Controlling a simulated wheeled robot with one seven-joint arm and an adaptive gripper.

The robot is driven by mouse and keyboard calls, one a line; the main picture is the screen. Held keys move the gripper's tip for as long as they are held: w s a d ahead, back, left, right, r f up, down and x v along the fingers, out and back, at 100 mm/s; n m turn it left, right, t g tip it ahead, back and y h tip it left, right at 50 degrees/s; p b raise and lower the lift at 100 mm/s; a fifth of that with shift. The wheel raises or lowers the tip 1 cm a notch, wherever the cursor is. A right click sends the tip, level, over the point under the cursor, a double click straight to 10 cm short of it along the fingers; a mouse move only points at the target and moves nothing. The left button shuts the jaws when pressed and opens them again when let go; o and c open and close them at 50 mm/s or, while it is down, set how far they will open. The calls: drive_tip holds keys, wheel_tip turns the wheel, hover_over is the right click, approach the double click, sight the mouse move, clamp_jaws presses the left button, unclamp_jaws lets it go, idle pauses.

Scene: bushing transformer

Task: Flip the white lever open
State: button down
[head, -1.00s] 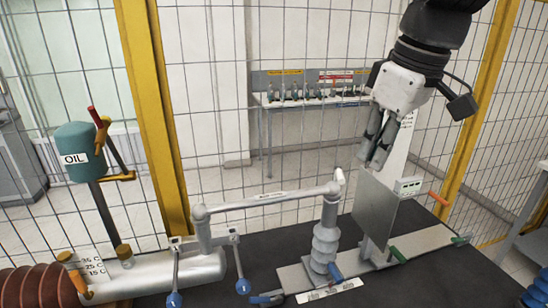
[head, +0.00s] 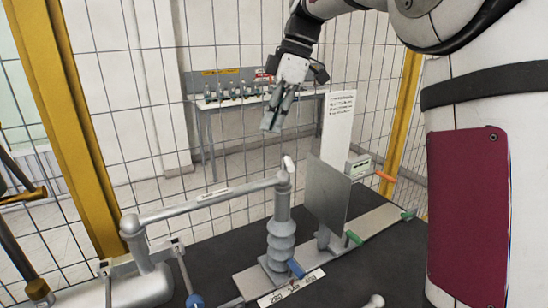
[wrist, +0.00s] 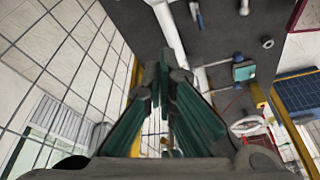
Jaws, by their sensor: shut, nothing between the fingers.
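The white lever (head: 289,163) is a small white piece on top of the grey ribbed bushing (head: 281,225), where the long grey arm (head: 205,200) meets it. It stands up and leans slightly to the left in the head view. My gripper (head: 268,128) is shut and empty. It points down, above and a little left of the lever in the picture, clearly apart from it. In the wrist view, the dark green fingers (wrist: 163,78) come together at the tips. I cannot clearly make out the white lever there.
A flat grey plate (head: 326,193) stands right of the bushing, with a white sign (head: 338,128) behind it. A blue handle (head: 295,268) is at the bushing's base. A wire fence (head: 130,100) and yellow posts (head: 85,130) stand behind. The dark table top (head: 375,255) has bare room at right.

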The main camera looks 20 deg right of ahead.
sight(288, 161)
drive_tip(key=shift+f, duration=0.1)
drive_tip(key=p+x, duration=0.2)
drive_tip(key=x, duration=0.7)
drive_tip(key=shift+s+f, duration=0.1)
drive_tip(key=shift+f, duration=0.1)
drive_tip(key=shift+d+f+p, duration=0.15)
drive_tip(key=shift+d+p, duration=0.15)
drive_tip(key=shift+s+d+r+p, duration=0.15)
drive_tip(key=shift+d+p, duration=0.05)
drive_tip(key=shift+d, duration=0.35)
drive_tip(key=shift+s+d+r+p, duration=0.15)
drive_tip(key=shift+d, duration=0.85)
